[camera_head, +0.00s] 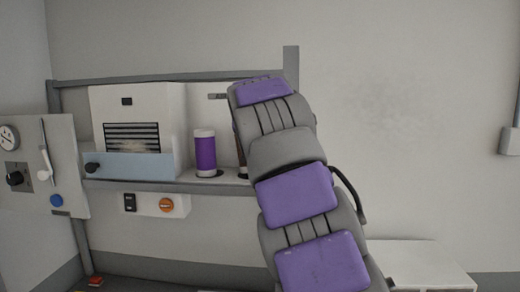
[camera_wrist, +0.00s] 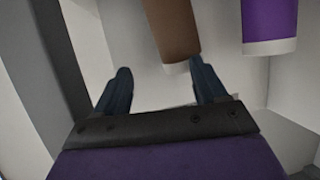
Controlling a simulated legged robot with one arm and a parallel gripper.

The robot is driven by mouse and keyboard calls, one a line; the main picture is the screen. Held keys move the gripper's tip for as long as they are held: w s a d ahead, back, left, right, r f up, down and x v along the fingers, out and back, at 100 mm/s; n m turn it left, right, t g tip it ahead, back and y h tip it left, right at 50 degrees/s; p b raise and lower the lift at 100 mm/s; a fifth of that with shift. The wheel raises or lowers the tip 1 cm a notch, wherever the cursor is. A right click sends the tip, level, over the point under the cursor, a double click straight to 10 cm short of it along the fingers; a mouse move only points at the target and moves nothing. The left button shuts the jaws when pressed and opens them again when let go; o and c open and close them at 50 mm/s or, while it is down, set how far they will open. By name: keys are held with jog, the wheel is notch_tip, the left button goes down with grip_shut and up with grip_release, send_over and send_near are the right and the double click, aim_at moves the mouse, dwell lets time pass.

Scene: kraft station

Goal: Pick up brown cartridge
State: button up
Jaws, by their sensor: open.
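The brown cartridge (camera_wrist: 172,28) shows in the wrist view at the top centre, with a pale band at its lower end. In the head view only a thin brown strip (camera_head: 240,155) of it shows, the rest hidden behind my arm. My gripper (camera_wrist: 160,88) is open, its two dark fingers spread apart. The cartridge's lower end appears between the fingers, closer to the right one; I cannot tell whether they touch. In the head view my gripper is hidden behind my arm.
A purple cartridge (camera_head: 205,153) with white ends stands on the shelf (camera_head: 150,186), left of the brown one; it also shows in the wrist view (camera_wrist: 269,22). A white machine (camera_head: 138,105) stands further left. A grey post (camera_head: 291,68) rises behind my arm. A white table (camera_head: 425,262) is lower right.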

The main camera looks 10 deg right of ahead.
jog(key=w+a, duration=0.1)
jog(key=w+a+f+p, duration=0.1)
jog(key=w, duration=0.1)
jog(key=w+a, duration=0.2)
jog(key=shift+f, duration=0.3)
jog(key=d, duration=0.5)
jog(key=shift+w+d+f+p, duration=0.1)
jog(key=shift+d+f+p, duration=0.15)
jog(key=shift+p, duration=0.1)
jog(key=shift+w+a+f, duration=0.1)
jog(key=shift+w+a, duration=0.05)
jog(key=shift+a, duration=0.45)
jog(key=shift+w+a+f, duration=0.1)
jog(key=shift+w+a, duration=0.05)
jog(key=shift+a, duration=0.4)
jog(key=c, duration=0.6)
jog(key=shift+a, duration=0.2)
jog(key=shift+c, duration=0.8)
jog(key=shift+d+f, duration=0.1)
jog(key=shift+d, duration=0.1)
jog(key=shift+a, duration=0.1)
